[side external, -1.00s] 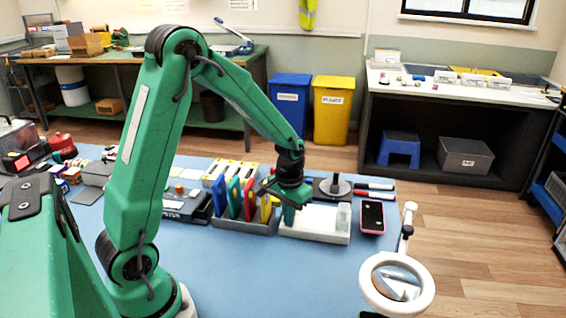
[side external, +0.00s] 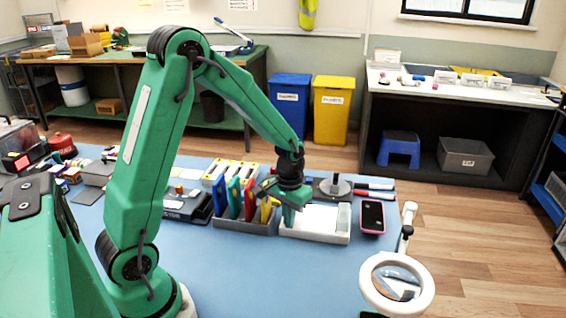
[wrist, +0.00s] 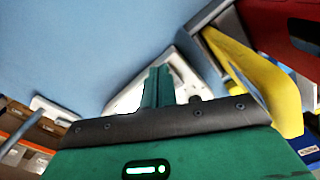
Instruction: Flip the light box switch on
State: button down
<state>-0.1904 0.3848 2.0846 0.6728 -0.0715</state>
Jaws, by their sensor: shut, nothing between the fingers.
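The light box (side external: 315,223) is a low, flat box with a white top and a pale grey rim, on the blue mat. A small greyish piece (side external: 343,217) is at its right end; I cannot tell whether it is the switch. My gripper (side external: 289,219) points down at the box's left end. Its green fingers are together and empty in the wrist view (wrist: 157,84), in front of a white, triangular-looking part of the box (wrist: 183,75). The fingers hide part of the box, and I cannot tell whether they touch it. No switch is clearly visible.
A grey rack (side external: 243,226) with upright coloured pieces stands close left of the light box. A pink-edged phone (side external: 372,216) lies to its right. A round-based stand (side external: 334,187) and markers (side external: 375,187) are behind. A ring magnifier (side external: 397,285) stands in front right.

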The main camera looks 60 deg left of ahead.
aim_at(288, 229)
notch_tip(288, 229, up, 7)
dwell(1.0)
jog(key=shift+f, duration=0.1)
jog(key=s+d+r+m+t, duration=0.1)
jog(key=s+d+r+t, duration=0.1)
jog(key=s+r, duration=0.4)
jog(key=s+d+r+m+t, duration=0.2)
jog(key=s+d+r+t, duration=0.1)
jog(key=s+d+r, duration=0.2)
jog(key=shift+s+d+r+t, duration=0.25)
jog(key=shift+s+r, duration=1.05)
jog(key=shift+s, duration=1.1)
